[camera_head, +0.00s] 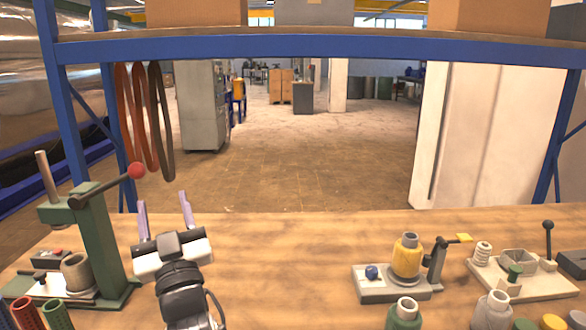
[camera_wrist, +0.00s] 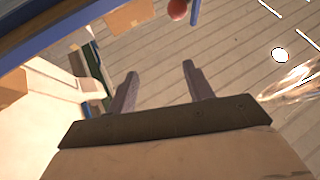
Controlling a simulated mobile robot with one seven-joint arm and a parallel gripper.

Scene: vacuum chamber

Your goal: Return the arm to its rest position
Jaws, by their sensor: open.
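My gripper (camera_head: 164,215) is over the left part of the wooden table (camera_head: 280,265) in the head view. Its two purple-grey fingers point up and away from me. My gripper is just right of a green lever press (camera_head: 100,245) and does not appear to hold anything.
The press's red knob (camera_head: 136,170) is close to my gripper's left finger in the head view. A yellow bottle (camera_head: 406,258) on a fixture and a second fixture (camera_head: 520,275) stand at right. A blue shelf beam (camera_head: 300,48) spans above. The table's middle is clear.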

